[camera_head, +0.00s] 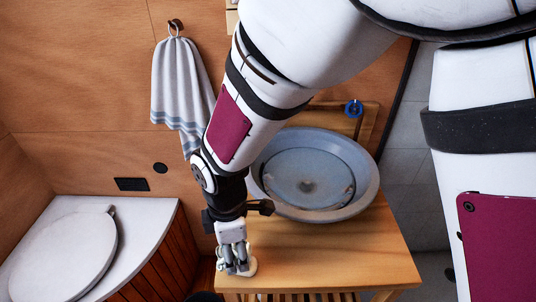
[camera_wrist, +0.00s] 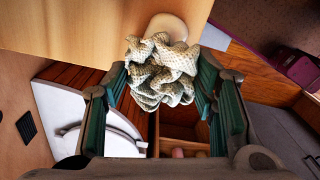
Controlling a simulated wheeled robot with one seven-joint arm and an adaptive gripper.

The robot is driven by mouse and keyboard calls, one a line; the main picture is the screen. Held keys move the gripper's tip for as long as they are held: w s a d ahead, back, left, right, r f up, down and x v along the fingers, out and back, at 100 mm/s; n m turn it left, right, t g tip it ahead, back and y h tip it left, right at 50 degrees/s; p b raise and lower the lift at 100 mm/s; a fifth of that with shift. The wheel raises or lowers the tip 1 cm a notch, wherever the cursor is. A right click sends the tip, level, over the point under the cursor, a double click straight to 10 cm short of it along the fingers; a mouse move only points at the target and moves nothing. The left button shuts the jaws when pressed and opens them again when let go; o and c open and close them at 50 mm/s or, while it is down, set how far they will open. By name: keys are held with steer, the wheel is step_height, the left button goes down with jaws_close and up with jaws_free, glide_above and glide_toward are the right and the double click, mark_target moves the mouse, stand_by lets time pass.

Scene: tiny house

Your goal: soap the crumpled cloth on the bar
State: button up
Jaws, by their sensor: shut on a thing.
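My gripper (camera_wrist: 162,78) is shut on the crumpled cloth (camera_wrist: 163,72), a pale, knitted bundle with greenish flecks held between its green-padded fingers. The cream soap bar (camera_wrist: 167,27) lies on the wooden counter just beyond the cloth in the wrist view. The cloth overlaps the bar's near edge in that view; I cannot tell whether they touch. In the head view my gripper (camera_head: 236,262) points down at the counter's front left corner, and a cream edge of the bar (camera_head: 251,267) shows beside it. The cloth is hard to make out there.
A grey-blue basin (camera_head: 330,212) stands on the wooden counter (camera_head: 340,255), right of my gripper. A striped towel (camera_head: 180,85) hangs on the wall. A toilet with a white lid (camera_head: 65,255) is at the left. The counter front is clear.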

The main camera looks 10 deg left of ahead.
mark_target(234, 248)
steer(key=shift+r+p, duration=1.15)
steer(key=shift+r, duration=1.05)
steer(key=shift+f, duration=0.1)
